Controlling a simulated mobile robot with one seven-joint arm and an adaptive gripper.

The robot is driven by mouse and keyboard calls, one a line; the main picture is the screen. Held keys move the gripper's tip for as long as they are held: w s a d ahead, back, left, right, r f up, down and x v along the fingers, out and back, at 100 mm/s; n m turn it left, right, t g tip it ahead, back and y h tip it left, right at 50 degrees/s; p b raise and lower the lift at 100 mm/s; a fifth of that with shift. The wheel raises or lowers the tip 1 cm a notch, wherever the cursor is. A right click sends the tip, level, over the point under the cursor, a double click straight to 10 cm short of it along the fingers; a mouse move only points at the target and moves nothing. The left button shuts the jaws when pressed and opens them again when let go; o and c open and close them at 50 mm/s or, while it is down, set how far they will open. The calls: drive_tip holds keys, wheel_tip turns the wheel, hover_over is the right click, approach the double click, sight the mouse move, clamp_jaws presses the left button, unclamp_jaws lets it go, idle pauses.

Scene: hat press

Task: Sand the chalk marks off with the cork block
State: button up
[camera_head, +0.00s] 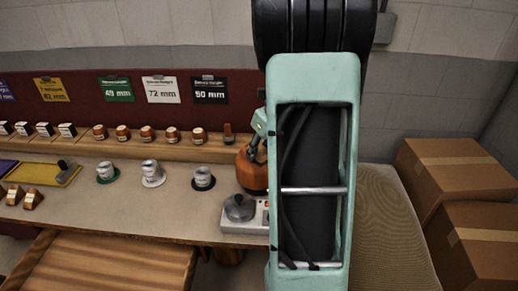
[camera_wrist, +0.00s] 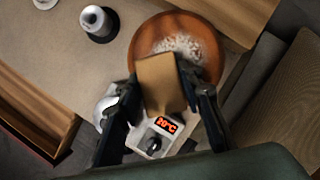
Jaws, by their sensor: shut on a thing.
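My gripper (camera_wrist: 163,88) is shut on the tan cork block (camera_wrist: 159,80), with one dark finger on each side of it. A rounded orange-brown hat form (camera_wrist: 143,41) lies just beyond the block in the wrist view. White chalk marks (camera_wrist: 185,45) cover part of its top. The block overlaps the form's near edge in this view; I cannot tell whether they touch. In the head view, the hat form (camera_head: 250,177) stands at the bench's right end, partly hidden by my arm. The cork block is not clearly visible there.
A white heater unit (camera_head: 243,229) with a grey lidded pot (camera_head: 239,208) stands in front of the form; its display (camera_wrist: 166,125) is lit red. Cardboard boxes (camera_head: 462,178) stand at right.

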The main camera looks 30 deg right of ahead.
drive_tip(key=shift+w+d+p, duration=0.65)
drive_tip(key=shift+w+d, duration=0.1)
drive_tip(key=shift+w, duration=0.25)
drive_tip(key=shift+w+d+p, duration=0.65)
drive_tip(key=shift+w+d, duration=0.1)
drive_tip(key=shift+w, duration=0.2)
drive_tip(key=shift+w+d+f+p, duration=0.2)
drive_tip(key=shift+w+d+p, duration=0.5)
drive_tip(key=shift+w, duration=0.3)
drive_tip(key=shift+r, duration=0.1)
